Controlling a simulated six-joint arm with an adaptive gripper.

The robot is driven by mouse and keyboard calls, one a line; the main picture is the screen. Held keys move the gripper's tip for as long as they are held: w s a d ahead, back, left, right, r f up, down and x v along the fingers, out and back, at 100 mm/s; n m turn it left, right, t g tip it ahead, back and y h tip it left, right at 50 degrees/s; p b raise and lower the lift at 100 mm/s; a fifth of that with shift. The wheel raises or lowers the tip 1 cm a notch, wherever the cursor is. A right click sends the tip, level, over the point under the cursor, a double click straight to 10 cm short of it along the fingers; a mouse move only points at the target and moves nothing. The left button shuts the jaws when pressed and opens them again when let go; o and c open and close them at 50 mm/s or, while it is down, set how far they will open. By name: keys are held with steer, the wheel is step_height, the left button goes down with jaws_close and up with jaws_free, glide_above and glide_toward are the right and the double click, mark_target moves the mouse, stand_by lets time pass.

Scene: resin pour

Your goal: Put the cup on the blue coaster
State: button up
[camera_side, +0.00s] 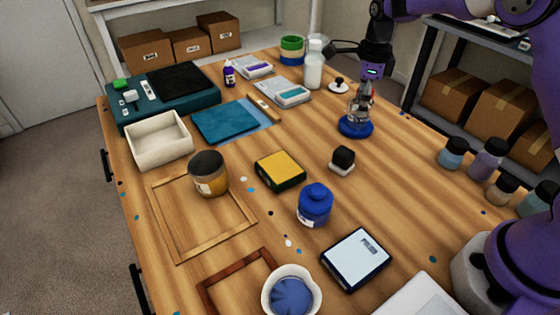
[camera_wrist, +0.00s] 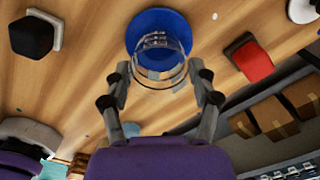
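The clear cup (camera_wrist: 160,80) is above the blue coaster (camera_wrist: 145,17) in the wrist view, its base seen against the blue. In the side view the blue coaster (camera_side: 355,128) lies at the back right of the table, with the see-through cup (camera_side: 359,108) upright over it; the base appears to rest on it. My gripper (camera_wrist: 159,66) points down at the cup with one finger on either side. A thin gap seems to show between each finger and the cup wall. My gripper (camera_side: 364,92) partly hides the cup in the side view.
A black-topped block (camera_side: 343,160) stands in front of the coaster. A milky bottle (camera_side: 314,65) and a small black-knobbed item (camera_side: 338,86) stand behind it. A blue jar (camera_side: 315,205), yellow box (camera_side: 280,171) and notebook-like box (camera_side: 356,259) are nearer. Bare wood lies right of the coaster.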

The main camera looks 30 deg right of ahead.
steer(key=o, duration=0.4)
steer(key=shift+r, duration=0.1)
step_height(320, 180, up, 10)
steer(key=r, duration=0.1)
steer(key=s+a+r+n+t, duration=0.2)
steer(key=s+a+r+n, duration=0.35)
steer(key=n, duration=0.25)
steer(key=s+a+f+n+t, duration=0.1)
steer(key=s+f+n, duration=0.1)
steer(key=s+n, duration=0.5)
steer(key=s+a+f+n+t, duration=0.2)
steer(key=s+n, duration=0.6)
steer(key=n, duration=0.4)
steer(key=shift+a+f, duration=0.3)
steer(key=shift+f, duration=0.1)
